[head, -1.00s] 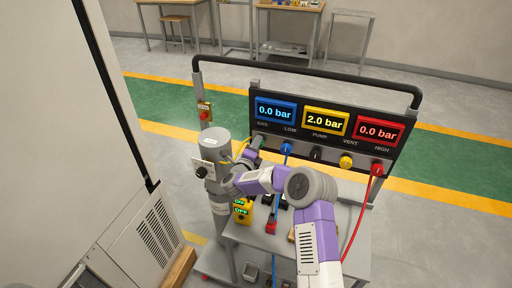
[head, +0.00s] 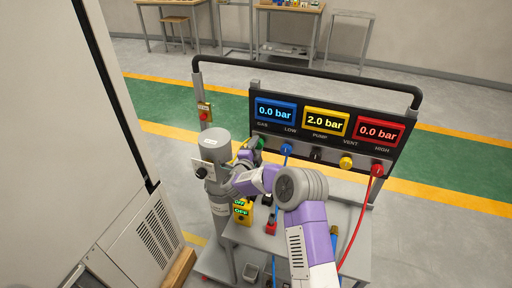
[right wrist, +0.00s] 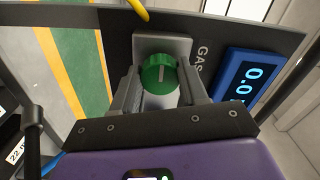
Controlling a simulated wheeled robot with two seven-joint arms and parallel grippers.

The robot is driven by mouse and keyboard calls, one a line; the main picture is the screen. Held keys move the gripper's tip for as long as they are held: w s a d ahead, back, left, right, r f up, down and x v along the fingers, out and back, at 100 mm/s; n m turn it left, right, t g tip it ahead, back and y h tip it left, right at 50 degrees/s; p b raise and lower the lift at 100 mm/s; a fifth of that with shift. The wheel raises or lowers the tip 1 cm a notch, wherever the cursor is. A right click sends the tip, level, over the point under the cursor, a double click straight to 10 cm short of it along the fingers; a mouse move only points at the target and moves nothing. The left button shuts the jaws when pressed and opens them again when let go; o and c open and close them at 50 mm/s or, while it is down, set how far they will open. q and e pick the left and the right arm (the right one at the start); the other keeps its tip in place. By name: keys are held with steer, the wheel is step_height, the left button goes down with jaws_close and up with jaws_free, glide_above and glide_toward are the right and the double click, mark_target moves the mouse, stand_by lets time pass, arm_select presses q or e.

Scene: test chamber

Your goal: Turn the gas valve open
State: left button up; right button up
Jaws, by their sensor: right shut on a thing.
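The gas valve is a round green knob (right wrist: 160,75) with a pale pointer line, mounted on a grey plate beside the GAS label. In the right wrist view, the fingers of my right gripper (right wrist: 160,92) sit on either side of the knob, shut on it. The pointer line runs roughly between the fingers. In the head view, the green knob (head: 262,143) shows only in part, behind my right gripper (head: 255,147) at the panel's left end. The blue gas display (head: 275,112) reads 0.0 bar. My left gripper is not in view.
The yellow display (head: 326,122) reads 2.0 bar and the red display (head: 379,131) 0.0 bar. A grey cylinder (head: 213,150) stands close left of my right gripper. Blue and red hoses (head: 360,220) hang from the panel near my arm.

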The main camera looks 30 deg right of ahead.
steer(key=o, duration=1.1)
steer(key=shift+c, duration=0.2)
steer(key=v, duration=0.7)
steer(key=shift+s+a+p, duration=0.2)
steer(key=shift+a+p, duration=0.05)
steer(key=shift+p, duration=0.15)
